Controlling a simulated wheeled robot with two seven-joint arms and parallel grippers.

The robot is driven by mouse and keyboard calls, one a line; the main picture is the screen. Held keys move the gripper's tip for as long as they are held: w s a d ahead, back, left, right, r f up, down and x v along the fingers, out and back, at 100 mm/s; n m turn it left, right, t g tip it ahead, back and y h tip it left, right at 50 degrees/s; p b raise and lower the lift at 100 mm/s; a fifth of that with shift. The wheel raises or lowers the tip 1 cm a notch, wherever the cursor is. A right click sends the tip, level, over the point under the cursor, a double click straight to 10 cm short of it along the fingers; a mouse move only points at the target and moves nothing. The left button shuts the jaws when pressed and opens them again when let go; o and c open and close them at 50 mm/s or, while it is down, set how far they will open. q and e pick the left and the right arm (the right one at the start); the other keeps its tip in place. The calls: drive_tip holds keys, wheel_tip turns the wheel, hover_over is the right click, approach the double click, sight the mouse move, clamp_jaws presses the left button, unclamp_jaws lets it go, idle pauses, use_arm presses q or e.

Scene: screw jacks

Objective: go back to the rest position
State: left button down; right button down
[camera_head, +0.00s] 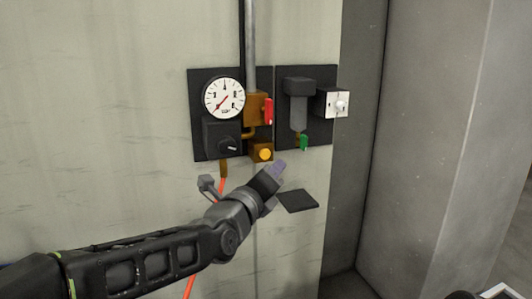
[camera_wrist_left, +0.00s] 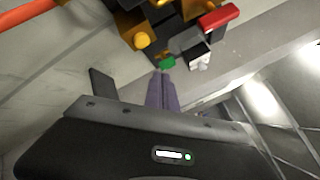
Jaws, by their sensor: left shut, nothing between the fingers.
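My left arm comes in from the lower left in the head view, and my left gripper (camera_head: 277,168) is just below the wall panels, in front of the wall. Its fingers are shut with nothing between them. In the left wrist view the closed purple-grey fingers (camera_wrist_left: 162,90) point towards the fittings on the wall. My right gripper is not in view, though a small dark and white part shows at the lower right corner of the head view.
Two dark panels carry a pressure gauge (camera_head: 224,97), a red handle (camera_head: 268,111), a yellow button (camera_head: 265,153), a green tap (camera_head: 304,142) and a white switch box (camera_head: 337,103). A dark plate (camera_head: 297,201) is below them. An orange hose (camera_head: 222,184) hangs behind my arm.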

use_arm(q)
drive_tip(key=shift+s+d, duration=0.1)
drive_tip(key=shift+s, duration=0.2)
